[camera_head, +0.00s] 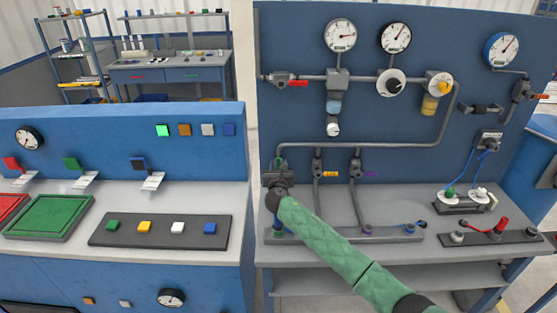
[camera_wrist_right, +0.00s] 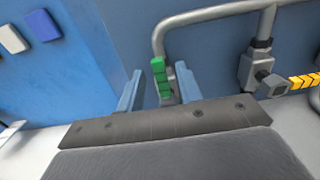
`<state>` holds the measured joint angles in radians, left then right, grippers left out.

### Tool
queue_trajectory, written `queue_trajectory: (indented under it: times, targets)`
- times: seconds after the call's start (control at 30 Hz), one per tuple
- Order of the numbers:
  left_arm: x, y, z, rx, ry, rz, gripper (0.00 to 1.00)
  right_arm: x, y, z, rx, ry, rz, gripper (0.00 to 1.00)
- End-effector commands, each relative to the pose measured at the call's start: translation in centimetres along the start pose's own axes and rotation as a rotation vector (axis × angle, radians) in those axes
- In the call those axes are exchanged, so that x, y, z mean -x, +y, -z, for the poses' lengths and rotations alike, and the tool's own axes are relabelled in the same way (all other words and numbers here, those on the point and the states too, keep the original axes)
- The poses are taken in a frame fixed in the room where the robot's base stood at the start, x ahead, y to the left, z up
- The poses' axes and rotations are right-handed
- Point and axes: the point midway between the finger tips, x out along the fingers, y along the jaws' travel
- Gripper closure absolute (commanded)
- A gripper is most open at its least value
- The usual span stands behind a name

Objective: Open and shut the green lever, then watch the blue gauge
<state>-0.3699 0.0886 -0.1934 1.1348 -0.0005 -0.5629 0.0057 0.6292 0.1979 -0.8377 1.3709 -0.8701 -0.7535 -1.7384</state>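The green lever (camera_wrist_right: 160,77) stands upright on a pipe in the right wrist view, between the two fingers of my right gripper (camera_wrist_right: 159,71). The fingers are apart, with a gap visible on each side of the lever. In the head view a small green part of the lever (camera_head: 279,162) shows just above my right gripper (camera_head: 276,170), which hides the rest. The blue gauge (camera_head: 501,49) is a white dial in a blue rim at the upper right of the pipe panel. Its needle points up and to the right. My left gripper is not in view.
Valves with an orange handle (camera_head: 318,166) and a purple handle (camera_head: 370,174) stand right of the green lever. A grey manifold (camera_head: 343,236) lies on the bench below. Two white gauges and a red-handled valve (camera_head: 284,79) are higher up. A separate blue console (camera_head: 200,150) is left.

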Motion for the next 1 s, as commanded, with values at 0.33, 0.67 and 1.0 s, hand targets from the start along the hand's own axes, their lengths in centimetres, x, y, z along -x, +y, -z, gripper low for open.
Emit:
queue_trajectory:
  times: [0.33,0.67,1.0]
  targets:
    - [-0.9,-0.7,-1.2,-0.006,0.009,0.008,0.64,-2.8,0.0,-0.1,-0.002,-0.001,0.000,0.65]
    - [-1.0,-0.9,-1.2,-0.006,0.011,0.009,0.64,-2.9,0.0,0.0,-0.002,0.000,0.000,0.74]
    - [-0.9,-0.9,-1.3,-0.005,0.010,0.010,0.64,-2.9,0.0,0.0,-0.002,0.000,0.000,1.00]
